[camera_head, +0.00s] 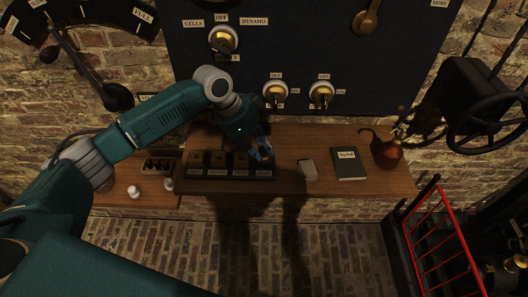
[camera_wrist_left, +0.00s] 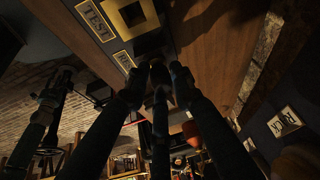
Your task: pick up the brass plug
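I cannot make out the brass plug for certain. A black rack (camera_head: 228,178) with several brass-topped, labelled places stands on the wooden shelf in the head view. My left gripper (camera_head: 264,152) reaches down at the rack's right end. In the left wrist view my left fingers (camera_wrist_left: 158,78) come close together near their tips, and a dark brownish shape shows between them. I cannot tell whether they grip it. A square brass frame (camera_wrist_left: 123,15) with a dark middle is just beyond the fingertips, beside a label reading TEST (camera_wrist_left: 94,18). My right gripper is not in view.
Small white pots (camera_head: 134,191) are at the left. A dark panel (camera_head: 300,45) with brass switches rises behind.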

